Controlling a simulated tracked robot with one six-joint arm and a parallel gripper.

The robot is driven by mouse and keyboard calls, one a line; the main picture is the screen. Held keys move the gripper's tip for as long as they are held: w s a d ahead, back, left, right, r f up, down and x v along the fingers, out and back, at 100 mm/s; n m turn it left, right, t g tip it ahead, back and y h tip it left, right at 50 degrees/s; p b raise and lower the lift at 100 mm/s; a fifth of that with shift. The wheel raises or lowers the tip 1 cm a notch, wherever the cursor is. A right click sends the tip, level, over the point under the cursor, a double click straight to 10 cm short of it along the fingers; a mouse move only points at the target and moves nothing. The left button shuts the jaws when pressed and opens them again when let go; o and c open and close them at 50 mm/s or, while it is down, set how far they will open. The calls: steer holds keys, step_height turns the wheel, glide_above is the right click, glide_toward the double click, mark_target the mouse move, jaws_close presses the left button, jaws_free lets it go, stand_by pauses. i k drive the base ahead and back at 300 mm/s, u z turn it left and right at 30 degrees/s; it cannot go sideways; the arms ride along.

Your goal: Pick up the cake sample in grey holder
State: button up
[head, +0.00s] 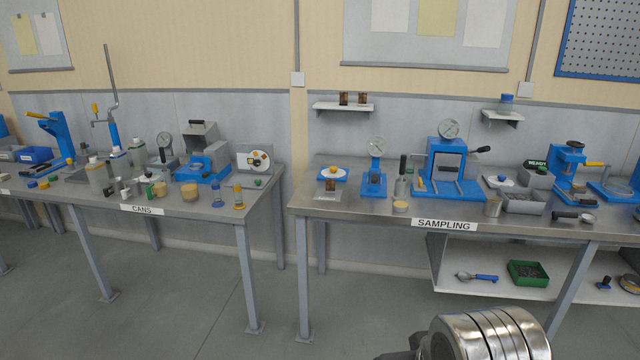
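A small brown block (331,185), which looks like the cake sample, sits on a low grey holder (324,196) at the left front of the sampling bench. It is small in the head view, so its fine shape is not clear. Two similar dark brown pieces (344,98) stand on a small wall shelf above. A ribbed metal part of my arm shows at the bottom right, well in front of the bench. My gripper's fingers are not in view.
The sampling bench (304,203) also carries a blue gauge stand (374,184) and a blue press (446,170) right of the holder. A blue tray with a yellow piece (333,171) lies behind it. The cans bench (106,206) stands left, across a narrow gap. Open floor (180,300) lies in front.

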mark_target(330, 184)
steer(key=u, duration=0.35)
steer(key=i, duration=0.8)
steer(key=u, duration=0.45)
steer(key=i, duration=1.95)
steer(key=z, duration=0.4)
